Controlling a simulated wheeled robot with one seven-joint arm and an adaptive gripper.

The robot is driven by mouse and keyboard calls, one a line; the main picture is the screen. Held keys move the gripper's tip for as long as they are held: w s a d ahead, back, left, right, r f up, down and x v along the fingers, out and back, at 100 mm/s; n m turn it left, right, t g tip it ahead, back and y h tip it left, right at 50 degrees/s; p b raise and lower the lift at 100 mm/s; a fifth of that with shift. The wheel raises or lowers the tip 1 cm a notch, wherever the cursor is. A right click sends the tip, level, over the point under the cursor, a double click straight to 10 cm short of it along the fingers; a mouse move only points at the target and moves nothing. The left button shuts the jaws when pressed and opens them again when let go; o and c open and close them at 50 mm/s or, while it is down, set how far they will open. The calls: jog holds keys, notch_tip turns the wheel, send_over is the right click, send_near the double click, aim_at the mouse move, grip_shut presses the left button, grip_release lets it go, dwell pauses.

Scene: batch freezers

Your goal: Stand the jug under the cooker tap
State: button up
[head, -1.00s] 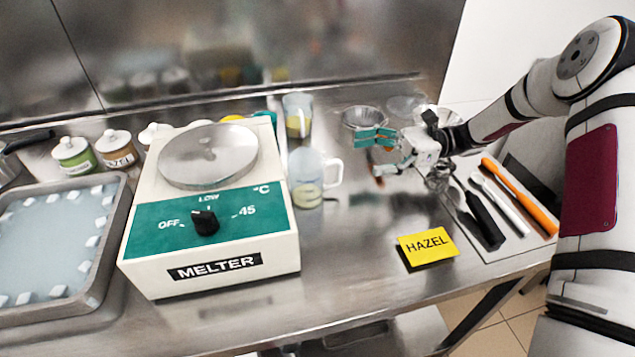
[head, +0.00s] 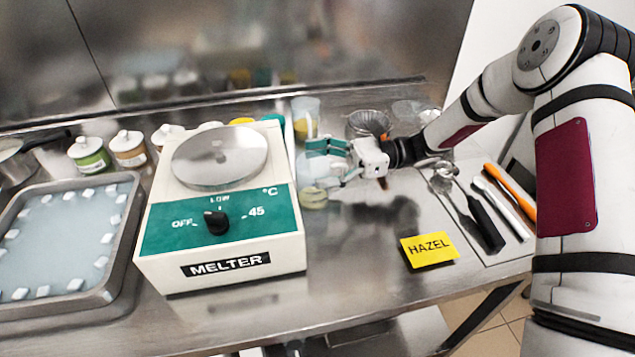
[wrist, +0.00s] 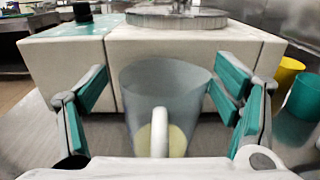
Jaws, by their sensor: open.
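The clear jug (head: 313,198) stands upright on the steel counter close to the right side of the melter, with pale yellow liquid low inside. My gripper (head: 325,165) is at the jug and partly hides it in the head view. In the wrist view the jug (wrist: 165,90) stands between the two spread green-padded fingers, its handle (wrist: 159,132) toward my palm. My gripper (wrist: 160,92) is open, with a gap to the jug on the left and little visible gap on the right; contact there is unclear. No cooker tap can be made out.
The melter (head: 220,225) stands just left of the jug. A second clear container (head: 305,108) with yellow contents is behind. Glass bowls (head: 368,123) are at the back right. A yellow HAZEL card (head: 429,250) and utensils (head: 475,215) lie right. The front counter is clear.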

jog(key=shift+a, duration=0.15)
jog(key=shift+c, duration=0.6)
jog(key=c, duration=1.6)
jog(key=shift+c, duration=0.2)
jog(key=shift+r, duration=0.1)
